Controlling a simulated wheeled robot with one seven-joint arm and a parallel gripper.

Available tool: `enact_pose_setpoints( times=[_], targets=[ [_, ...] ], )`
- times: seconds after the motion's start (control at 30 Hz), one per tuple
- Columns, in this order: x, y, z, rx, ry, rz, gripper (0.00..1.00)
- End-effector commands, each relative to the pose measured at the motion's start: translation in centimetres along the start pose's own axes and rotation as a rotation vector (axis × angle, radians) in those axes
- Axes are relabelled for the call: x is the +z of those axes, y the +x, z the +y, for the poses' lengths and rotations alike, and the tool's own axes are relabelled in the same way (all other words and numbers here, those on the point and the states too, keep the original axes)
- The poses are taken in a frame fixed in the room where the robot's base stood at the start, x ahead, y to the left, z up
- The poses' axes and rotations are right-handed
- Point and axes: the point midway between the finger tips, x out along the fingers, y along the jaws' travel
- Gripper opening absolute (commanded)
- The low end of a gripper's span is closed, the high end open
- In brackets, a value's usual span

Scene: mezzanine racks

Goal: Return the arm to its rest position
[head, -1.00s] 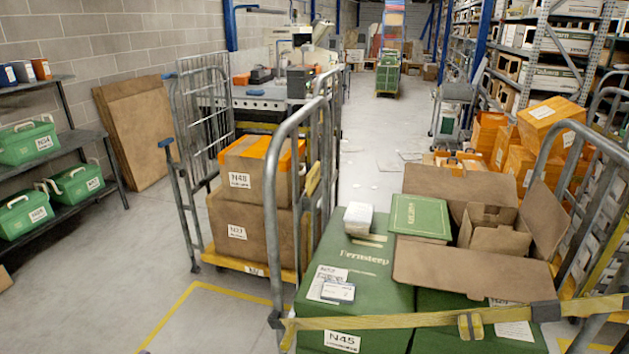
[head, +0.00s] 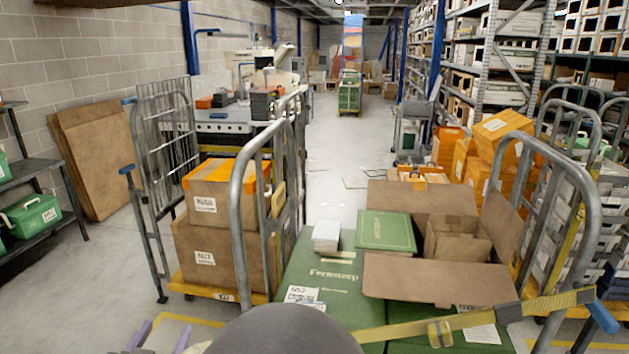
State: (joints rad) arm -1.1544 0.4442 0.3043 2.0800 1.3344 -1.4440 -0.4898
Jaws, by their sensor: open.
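A dark grey rounded part of my arm (head: 285,333) rises into the bottom middle of the head view. To its left, what look like the two purple fingers of my gripper (head: 161,332) show at the bottom edge, standing apart with nothing seen between them. The rest of the gripper is cut off by the frame. The arm part hides some of the near green box (head: 335,292).
A trolley with green boxes and an open carton (head: 437,279) stands just ahead, with a yellow strap (head: 470,318) across its front. A caged cart with brown cartons (head: 213,246) is left of it. The aisle beyond (head: 330,160) is mostly clear.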

Motion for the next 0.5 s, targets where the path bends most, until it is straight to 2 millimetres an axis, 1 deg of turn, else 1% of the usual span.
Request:
enact_pose_setpoints(
  times=[0.03,0.07,0.1,0.17,0.2,0.27,0.33,0.37,0.4,0.47,0.5],
  targets=[
    [-0.4,2.2,1.2,-0.01,0.009,-0.016,0.49],
    [-0.6,3.3,1.8,-0.023,0.016,-0.028,0.49],
    [-0.7,4.9,2.7,-0.043,0.02,-0.05,0.49],
    [-0.8,7.0,4.3,-0.069,0.024,-0.086,0.49],
    [-0.9,8.3,5.3,-0.087,0.024,-0.114,0.49],
    [-0.7,9.8,7.2,-0.108,0.02,-0.161,0.49],
    [-0.5,11.3,9.5,-0.129,0.012,-0.221,0.49],
    [-0.3,11.8,10.6,-0.135,0.007,-0.248,0.49],
    [0.0,12.2,12.1,-0.141,0.0,-0.289,0.49],
    [0.5,12.8,14.6,-0.145,-0.012,-0.351,0.49],
    [0.8,12.9,16.3,-0.143,-0.02,-0.396,0.49]
  ],
)
